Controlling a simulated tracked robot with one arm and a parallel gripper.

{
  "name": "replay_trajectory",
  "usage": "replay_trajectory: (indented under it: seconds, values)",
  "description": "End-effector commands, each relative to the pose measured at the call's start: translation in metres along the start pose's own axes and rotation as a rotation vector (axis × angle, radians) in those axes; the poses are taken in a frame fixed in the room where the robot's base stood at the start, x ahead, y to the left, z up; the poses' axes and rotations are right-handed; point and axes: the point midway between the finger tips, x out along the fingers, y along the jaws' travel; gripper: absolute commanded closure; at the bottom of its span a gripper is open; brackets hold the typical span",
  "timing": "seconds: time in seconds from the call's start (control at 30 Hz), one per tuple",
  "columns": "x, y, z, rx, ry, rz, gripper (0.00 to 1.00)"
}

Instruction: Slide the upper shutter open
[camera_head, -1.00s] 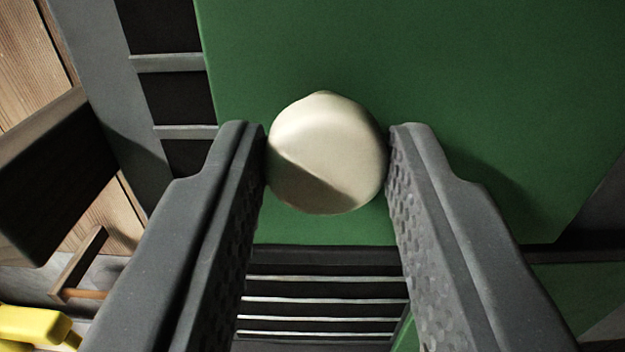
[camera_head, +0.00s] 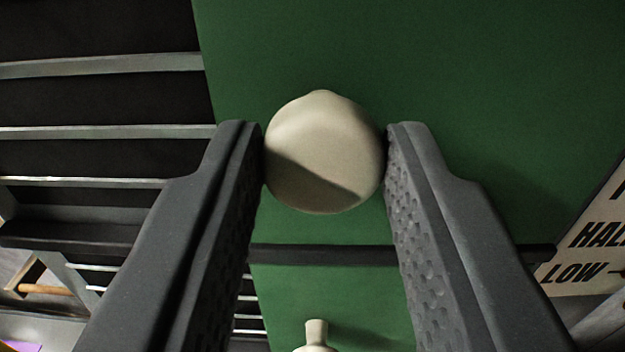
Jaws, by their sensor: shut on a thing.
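The upper shutter is a green panel (camera_head: 450,80) filling the upper middle and right of the view. A round cream knob (camera_head: 323,150) stands out from it. My gripper (camera_head: 324,155) is shut on this knob, with one dark grey finger against each side. To the left of the green panel lies a dark opening crossed by pale slats (camera_head: 100,132). A dark horizontal rail (camera_head: 330,255) runs below the upper panel. Below it a lower green panel (camera_head: 285,295) shows, with a second cream knob (camera_head: 316,335) cut off by the bottom edge.
At the right a white sign (camera_head: 585,250) reads "HAL…" and "LOW", partly cut off. At the lower left a wooden rod (camera_head: 45,290) sits in a bracket, and a purple patch (camera_head: 20,346) shows at the corner.

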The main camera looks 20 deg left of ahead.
Motion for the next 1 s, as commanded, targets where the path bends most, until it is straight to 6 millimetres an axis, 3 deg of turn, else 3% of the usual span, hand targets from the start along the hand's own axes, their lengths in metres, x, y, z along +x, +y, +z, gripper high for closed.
replay_trajectory:
  seconds: [0.23,0.27,0.3,0.33,0.73,1.0]
  values:
    - [-0.002,0.005,0.0,0.0,-0.001,0.009,1.0]
    - [-0.002,0.005,0.0,0.0,-0.001,0.009,0.61]
    - [-0.002,0.005,0.0,0.0,-0.001,0.009,0.5]
    - [-0.002,0.005,0.0,0.0,-0.001,0.009,0.48]
    - [-0.007,0.003,0.001,0.0,-0.001,0.006,0.48]
    - [-0.044,0.002,0.005,-0.001,-0.003,0.005,0.48]
